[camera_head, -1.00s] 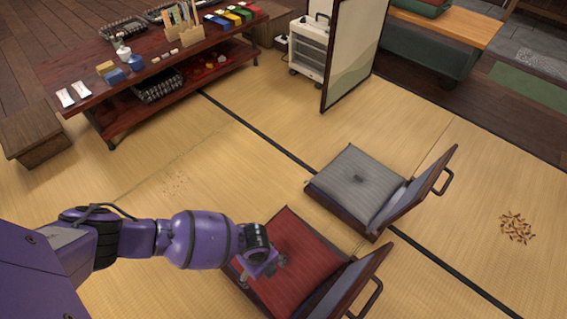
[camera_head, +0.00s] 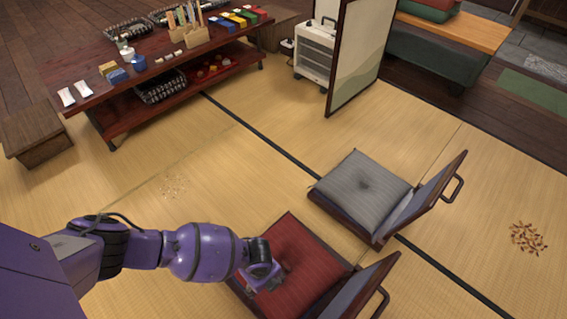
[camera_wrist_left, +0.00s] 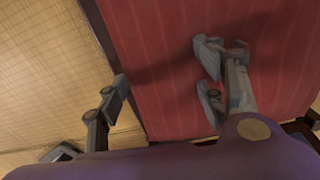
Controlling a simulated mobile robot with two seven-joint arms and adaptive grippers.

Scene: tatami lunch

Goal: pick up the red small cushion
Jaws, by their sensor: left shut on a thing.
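The red small cushion (camera_head: 296,243) lies on the seat of a low legless chair with a dark wooden frame. It also fills much of the left wrist view (camera_wrist_left: 165,50). My left gripper (camera_head: 264,276) is at the cushion's left front part. In the left wrist view, its fingers (camera_wrist_left: 165,88) straddle the cushion's edge, one by the dark seat rim and the others over the red cloth. It is shut on the red cushion, though the contact is hard to see. My right gripper is not in view.
The dark chair back (camera_head: 360,292) rises right of the cushion. A second legless chair with a grey cushion (camera_head: 358,184) stands behind it. A low table (camera_head: 80,95) with small items stands at the back left. The tatami between is clear, apart from scattered crumbs (camera_head: 174,187).

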